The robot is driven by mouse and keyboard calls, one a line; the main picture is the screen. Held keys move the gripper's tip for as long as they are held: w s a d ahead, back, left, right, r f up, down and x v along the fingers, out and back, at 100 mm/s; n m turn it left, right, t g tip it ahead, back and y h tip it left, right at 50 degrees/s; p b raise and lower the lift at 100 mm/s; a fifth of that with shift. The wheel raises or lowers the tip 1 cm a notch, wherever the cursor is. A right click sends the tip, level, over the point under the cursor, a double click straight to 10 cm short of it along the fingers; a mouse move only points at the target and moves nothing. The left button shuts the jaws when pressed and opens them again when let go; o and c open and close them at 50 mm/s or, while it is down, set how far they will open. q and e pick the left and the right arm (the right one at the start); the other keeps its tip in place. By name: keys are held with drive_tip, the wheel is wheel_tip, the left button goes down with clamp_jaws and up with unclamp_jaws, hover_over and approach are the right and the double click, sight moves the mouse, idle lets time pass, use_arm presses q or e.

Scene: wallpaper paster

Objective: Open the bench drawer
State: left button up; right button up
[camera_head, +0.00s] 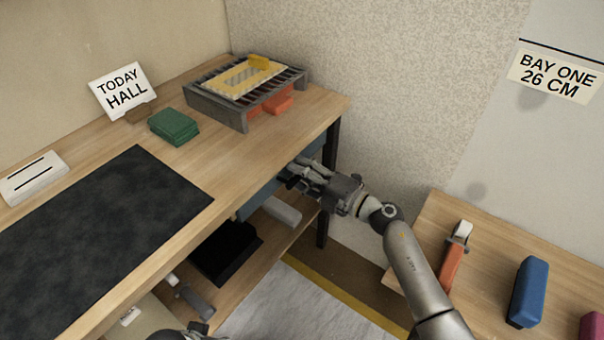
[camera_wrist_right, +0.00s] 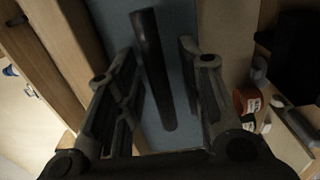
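The bench drawer (camera_head: 258,198) has a blue-grey front below the right part of the bench top. In the right wrist view, its front (camera_wrist_right: 183,40) fills the middle, with a long dark bar handle (camera_wrist_right: 152,70) on it. My right gripper (camera_head: 298,172) is at the drawer front. In the wrist view its two fingers (camera_wrist_right: 158,75) stand apart, one on each side of the handle, with gaps visible. The gripper hides part of the drawer in the head view. A dark piece at the bottom edge, probably my left gripper (camera_head: 187,332), is mostly cut off.
The bench top (camera_head: 230,160) holds a slatted rack (camera_head: 240,118), a green block (camera_head: 173,126) and a black mat (camera_head: 110,220). A dark bench leg (camera_head: 324,228) stands beside my right gripper. A side table (camera_head: 420,250) with tools is at right.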

clamp_jaws()
drive_tip(key=shift+d, duration=0.1)
